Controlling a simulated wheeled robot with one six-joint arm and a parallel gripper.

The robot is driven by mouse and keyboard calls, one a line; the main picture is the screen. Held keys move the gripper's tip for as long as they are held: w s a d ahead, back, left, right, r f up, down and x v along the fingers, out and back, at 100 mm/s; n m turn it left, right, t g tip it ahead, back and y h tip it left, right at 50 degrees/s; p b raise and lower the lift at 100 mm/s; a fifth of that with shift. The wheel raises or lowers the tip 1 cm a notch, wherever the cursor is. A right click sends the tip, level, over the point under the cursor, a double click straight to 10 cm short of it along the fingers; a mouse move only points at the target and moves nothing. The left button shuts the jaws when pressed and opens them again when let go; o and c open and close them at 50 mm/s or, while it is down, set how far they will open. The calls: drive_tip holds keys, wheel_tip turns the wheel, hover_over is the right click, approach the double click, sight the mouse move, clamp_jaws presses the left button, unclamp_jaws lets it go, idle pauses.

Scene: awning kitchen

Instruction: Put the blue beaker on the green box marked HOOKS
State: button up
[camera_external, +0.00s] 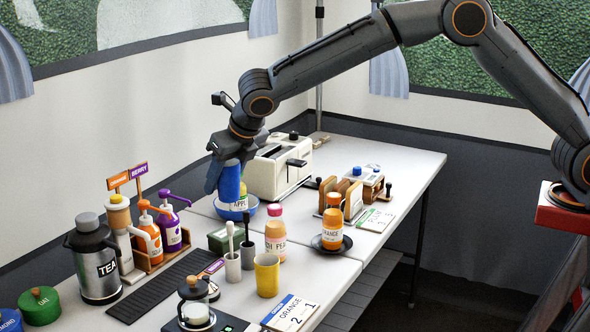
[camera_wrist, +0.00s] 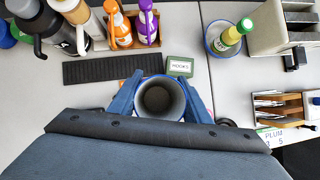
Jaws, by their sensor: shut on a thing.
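My gripper (camera_external: 222,172) is shut on the blue beaker (camera_external: 231,184) and holds it upright in the air over the table. In the wrist view my gripper's fingers (camera_wrist: 160,104) are on either side of the beaker (camera_wrist: 158,80), and its open mouth looks empty. In the external view the green box (camera_external: 217,243) is on the table below the beaker, partly hidden behind the grey cups.
A black ribbed mat (camera_wrist: 112,68) and a bottle rack (camera_wrist: 133,43) are near the box. Grey cups (camera_external: 233,267), a yellow cup (camera_external: 267,275) and a peach bottle (camera_external: 275,235) stand in front.

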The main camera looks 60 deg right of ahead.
drive_tip(key=w+d+m+h+b, duration=0.1)
drive_tip(key=w+d+m+b, duration=0.1)
drive_tip(key=w+d, duration=0.6)
drive_tip(key=f, duration=0.3)
drive_tip(key=s+d+f+p, duration=0.1)
drive_tip(key=f, duration=0.3)
drive_tip(key=s+f+p, duration=0.1)
drive_tip(key=f, duration=0.2)
drive_tip(key=shift+s+d+f, duration=0.15)
drive_tip(key=shift+d+f, duration=0.05)
drive_tip(key=shift+d, duration=0.05)
drive_tip(key=shift+f+p, duration=0.4)
drive_tip(key=shift+f, duration=1.9)
drive_tip(key=shift+f, duration=0.2)
drive_tip(key=o, duration=1)
drive_tip(key=shift+s+a+r, duration=0.1)
drive_tip(key=shift+s+r, duration=0.05)
drive_tip(key=shift+r, duration=0.45)
drive_tip(key=b+v, duration=0.1)
drive_tip(key=v, duration=1)
drive_tip(key=shift+r+b, duration=0.1)
drive_tip(key=shift+b, duration=0.25)
